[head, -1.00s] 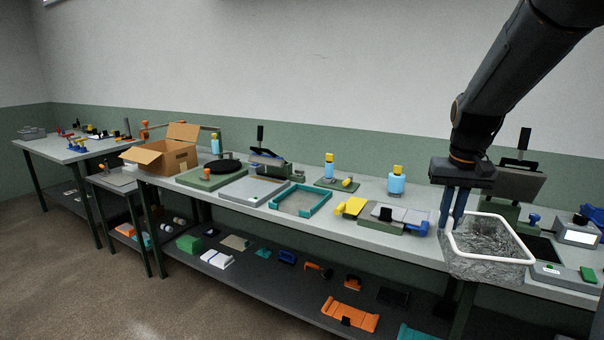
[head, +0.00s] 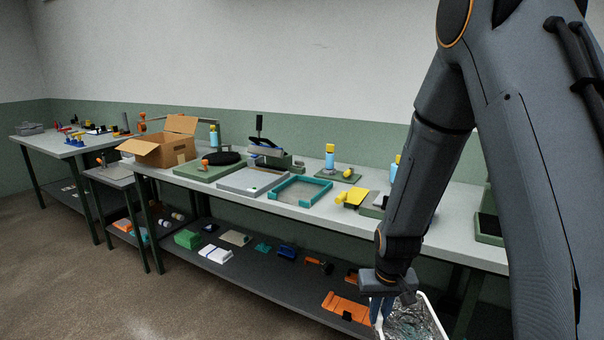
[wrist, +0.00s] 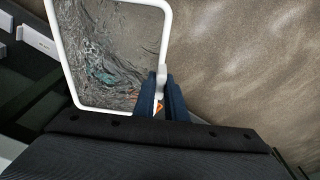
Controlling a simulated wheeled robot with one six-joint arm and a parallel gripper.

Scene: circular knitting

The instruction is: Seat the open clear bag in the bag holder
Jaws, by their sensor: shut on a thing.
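The open clear bag (head: 408,320) has a white rounded rim and crinkled see-through walls. It is at the bottom edge of the head view, partly cut off. My gripper (head: 382,312) points down, its blue fingers shut on the rim. In the wrist view the fingers (wrist: 171,100) pinch one side of the rim, and the bag (wrist: 110,55) opens toward the camera. The bag is in front of the table, clear of the top. A teal open frame (head: 318,194) lies empty on the table; I cannot tell for certain that it is the bag holder.
The long table (head: 232,197) carries a grey plate (head: 247,182), a yellow-handled tool (head: 352,197) and bottles (head: 330,157). A cardboard box (head: 165,151) stands at its left end. The lower shelf (head: 262,270) holds several parts. The floor (head: 80,285) at front left is clear.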

